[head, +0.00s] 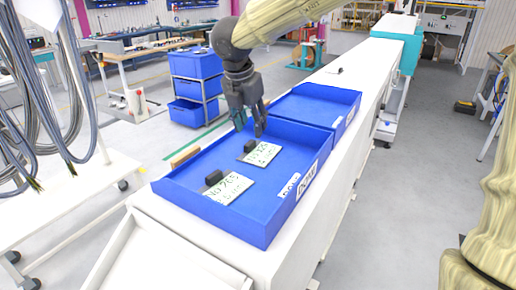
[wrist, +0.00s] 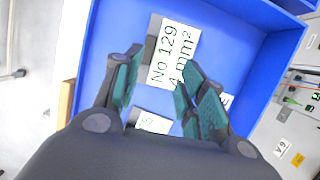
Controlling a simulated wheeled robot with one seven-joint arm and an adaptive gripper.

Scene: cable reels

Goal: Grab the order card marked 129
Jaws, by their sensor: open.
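The order card marked "No 129, 4 mm²" (wrist: 176,55) lies in a blue tray, in the upper middle of the wrist view, with a dark block at its left edge. In the head view it is the farther card (head: 263,154), with its dark block (head: 249,146) beside it. A second card (head: 229,188), with its own dark block (head: 213,178), lies nearer in the same tray; only part of it (wrist: 153,122) shows in the wrist view. My gripper (head: 251,130) is open and empty above the tray. In the wrist view its fingers (wrist: 158,92) are spread near the 129 card's lower end.
The blue tray (head: 262,230) has raised walls and stands on a long white bench (head: 340,165). A second blue tray (head: 345,95) adjoins it farther back. A wooden piece (head: 186,157) sits at the tray's left side. Cables hang at the far left.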

